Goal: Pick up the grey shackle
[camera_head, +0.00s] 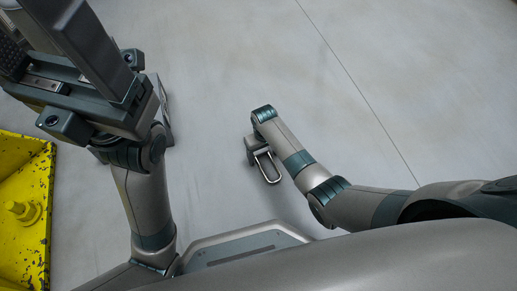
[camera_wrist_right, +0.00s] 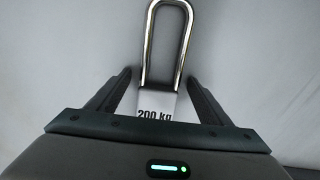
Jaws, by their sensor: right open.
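The grey shackle (camera_head: 268,168) is a metal U-shaped loop below the end of my right arm in the head view. In the right wrist view the shackle (camera_wrist_right: 147,45) extends toward the top edge, and its light plate reads "200 kg". My right gripper (camera_wrist_right: 154,75) is open, with one finger on each side of the plate and visible gaps on both sides. Its fingers are mostly hidden by the wrist in the head view. My left gripper (camera_head: 92,50) is high and close to the camera at upper left, partly cut off by the frame; its opening is unclear.
A worn yellow metal piece (camera_head: 35,250) with a round knob (camera_head: 22,212) stands at the left edge. A grey object (camera_head: 163,110) is partly hidden behind my left arm. The pale floor (camera_head: 400,80) is clear at upper right, with a thin dark seam.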

